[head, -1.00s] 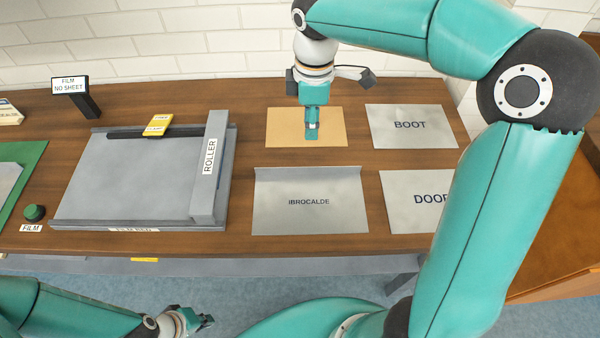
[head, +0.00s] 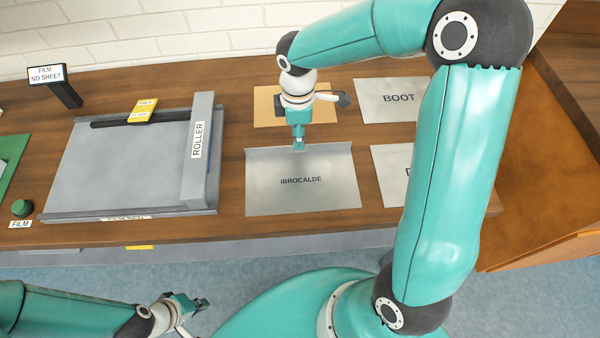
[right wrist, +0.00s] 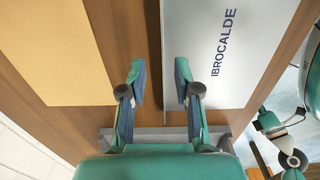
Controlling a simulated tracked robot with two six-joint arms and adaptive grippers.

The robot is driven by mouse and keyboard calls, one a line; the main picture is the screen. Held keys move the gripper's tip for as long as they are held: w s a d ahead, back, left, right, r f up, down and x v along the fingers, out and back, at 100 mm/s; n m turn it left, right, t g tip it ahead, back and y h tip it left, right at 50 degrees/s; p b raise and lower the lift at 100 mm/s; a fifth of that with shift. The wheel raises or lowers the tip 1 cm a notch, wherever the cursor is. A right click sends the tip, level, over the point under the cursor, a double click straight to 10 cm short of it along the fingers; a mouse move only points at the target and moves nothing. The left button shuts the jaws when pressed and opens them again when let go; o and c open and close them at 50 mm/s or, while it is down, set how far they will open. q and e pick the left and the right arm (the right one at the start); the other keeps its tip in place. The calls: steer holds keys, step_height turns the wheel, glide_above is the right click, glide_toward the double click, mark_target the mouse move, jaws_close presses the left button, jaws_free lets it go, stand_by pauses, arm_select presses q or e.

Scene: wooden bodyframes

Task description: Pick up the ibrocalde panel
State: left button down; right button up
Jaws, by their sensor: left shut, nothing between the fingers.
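The ibrocalde panel (head: 302,195) is a flat grey sheet with its name printed on it, lying on the wooden table. In the right wrist view the panel (right wrist: 205,75) fills the right side. My right gripper (head: 298,146) is at the middle of the panel's far edge. In the right wrist view its fingers (right wrist: 160,88) are open, one on each side of that edge as seen from above. Contact with the panel cannot be told. My left gripper (head: 200,304) is shut and empty at lower left, in front of the table.
A tan sheet (head: 265,108) lies behind the panel, partly hidden by my right wrist. The BOOT panel (head: 385,112) and another grey panel (head: 385,165), mostly hidden by my arm, lie to the right. A film bed (head: 125,175) with a roller (head: 200,150) stands left.

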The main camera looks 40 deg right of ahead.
mark_target(301, 177)
step_height(301, 177, down, 4)
steer(key=shift+s+f, duration=0.15)
steer(key=shift+c, duration=0.4)
jaws_close()
